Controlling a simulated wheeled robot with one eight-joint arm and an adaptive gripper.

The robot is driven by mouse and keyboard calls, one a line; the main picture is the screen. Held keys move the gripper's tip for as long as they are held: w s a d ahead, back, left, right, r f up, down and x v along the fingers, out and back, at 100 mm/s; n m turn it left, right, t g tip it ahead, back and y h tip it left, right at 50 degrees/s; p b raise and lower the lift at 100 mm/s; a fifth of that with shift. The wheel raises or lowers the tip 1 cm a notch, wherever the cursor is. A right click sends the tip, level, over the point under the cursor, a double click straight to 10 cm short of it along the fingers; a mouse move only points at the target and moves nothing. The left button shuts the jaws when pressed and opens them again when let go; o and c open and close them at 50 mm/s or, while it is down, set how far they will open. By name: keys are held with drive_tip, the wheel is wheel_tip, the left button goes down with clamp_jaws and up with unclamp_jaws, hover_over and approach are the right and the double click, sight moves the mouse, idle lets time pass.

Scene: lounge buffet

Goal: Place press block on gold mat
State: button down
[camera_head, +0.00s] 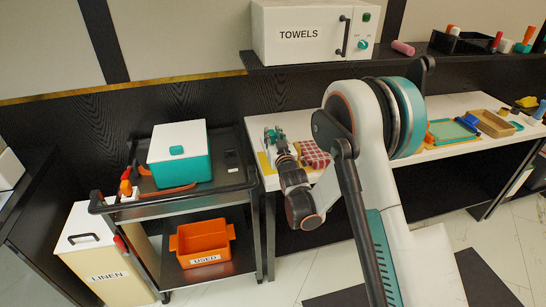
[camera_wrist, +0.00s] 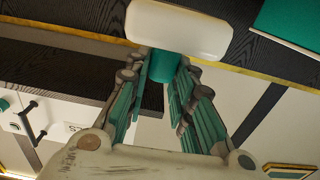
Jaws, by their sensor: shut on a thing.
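The press block, a white rounded block (camera_wrist: 178,30) with a teal stem (camera_wrist: 165,66), is between my gripper's fingers in the wrist view. My gripper (camera_wrist: 158,85) is shut on the teal stem, with the white part beyond the fingertips. In the head view my gripper (camera_head: 274,140) is over the left end of the white table; the block cannot be made out clearly there. A gold-yellow mat (camera_head: 263,163) shows partly at that table end, beside and below my gripper. My gripper and arm hide the rest of it. I cannot tell whether the block touches it.
A red checked cloth (camera_head: 316,154) lies just right of my gripper. A black cart (camera_head: 230,190) with a teal-and-white box (camera_head: 180,155) stands to the left. The towels cabinet (camera_head: 305,32) is on the shelf behind. A tan tray (camera_head: 493,123) lies farther right.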

wheel_tip(320, 180, down, 7)
drive_tip(key=shift+r+b, duration=0.1)
drive_tip(key=shift+b, duration=1)
drive_tip(key=shift+r, duration=0.15)
drive_tip(key=c, duration=1.4)
unclamp_jaws()
drive_tip(key=shift+f, duration=0.2)
drive_tip(key=shift+o, duration=0.2)
drive_tip(key=shift+r, duration=0.15)
drive_tip(key=shift+s, duration=0.1)
